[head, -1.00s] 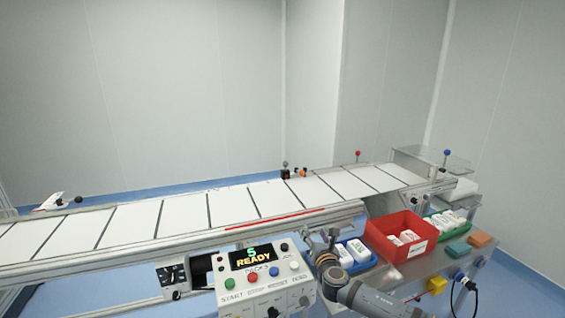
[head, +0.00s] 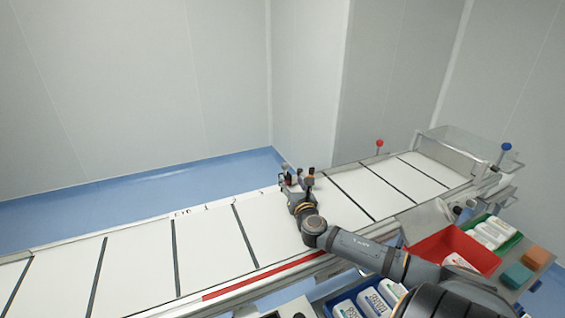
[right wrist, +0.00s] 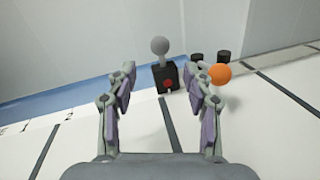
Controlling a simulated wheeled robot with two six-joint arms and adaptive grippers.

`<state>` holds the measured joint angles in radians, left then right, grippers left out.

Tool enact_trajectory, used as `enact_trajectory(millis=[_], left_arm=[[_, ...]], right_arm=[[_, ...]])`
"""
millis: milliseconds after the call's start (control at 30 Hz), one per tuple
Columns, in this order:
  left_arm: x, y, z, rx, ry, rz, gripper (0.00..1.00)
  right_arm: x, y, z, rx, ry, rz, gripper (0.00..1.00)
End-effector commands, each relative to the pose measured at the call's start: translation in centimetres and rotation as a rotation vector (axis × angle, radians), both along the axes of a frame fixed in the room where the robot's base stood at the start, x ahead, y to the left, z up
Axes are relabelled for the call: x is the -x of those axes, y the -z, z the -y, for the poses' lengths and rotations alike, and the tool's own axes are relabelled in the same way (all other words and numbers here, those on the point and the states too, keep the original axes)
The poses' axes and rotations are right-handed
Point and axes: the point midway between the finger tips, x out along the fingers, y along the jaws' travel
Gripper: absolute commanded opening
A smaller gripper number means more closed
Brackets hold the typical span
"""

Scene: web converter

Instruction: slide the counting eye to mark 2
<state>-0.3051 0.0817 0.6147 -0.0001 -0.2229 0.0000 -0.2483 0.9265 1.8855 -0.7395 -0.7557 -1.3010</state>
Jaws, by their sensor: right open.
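The counting eye appears to be the small black block (right wrist: 165,77) with a red spot and a grey ball knob (right wrist: 160,46), on the far rail of the belt. In the right wrist view it stands between and beyond my right fingertips (right wrist: 162,78). My right gripper (head: 296,181) is open and empty at the far rail in the head view, where it largely hides the eye. Mark 2 (head: 235,199) is printed on the far rail, left of the gripper. My left gripper is not in view.
An orange ball (right wrist: 220,73) with black knobs sits close right of the eye, near the right finger. A red-knobbed post (head: 379,143) stands farther right. The white belt (head: 140,262) lies below. A red bin (head: 455,245) and a blue bin are at front right.

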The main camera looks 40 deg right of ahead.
Motion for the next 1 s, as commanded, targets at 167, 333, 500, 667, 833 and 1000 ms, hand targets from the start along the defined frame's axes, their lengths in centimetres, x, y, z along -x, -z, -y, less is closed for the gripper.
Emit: enact_trajectory(millis=[167, 333, 500, 667, 833, 1000], left_arm=[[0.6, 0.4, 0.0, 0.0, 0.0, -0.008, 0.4], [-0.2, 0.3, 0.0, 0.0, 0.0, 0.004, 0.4], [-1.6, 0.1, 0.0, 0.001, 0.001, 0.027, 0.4], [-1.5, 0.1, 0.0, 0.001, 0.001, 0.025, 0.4], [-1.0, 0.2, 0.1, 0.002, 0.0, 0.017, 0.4], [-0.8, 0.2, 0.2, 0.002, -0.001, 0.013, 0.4]], right_arm=[[-2.0, 0.0, 1.2, -0.004, 0.005, 0.005, 0.52], [-5.2, -0.1, 2.9, -0.006, 0.004, 0.006, 0.52], [-7.8, 0.0, 4.3, -0.004, 0.002, 0.003, 0.52], [-8.9, 0.0, 4.9, -0.003, 0.001, 0.001, 0.52], [-9.1, 0.0, 5.0, -0.001, -0.001, 0.0, 0.52], [-9.1, 0.0, 5.0, -0.001, 0.0, 0.0, 0.43]])
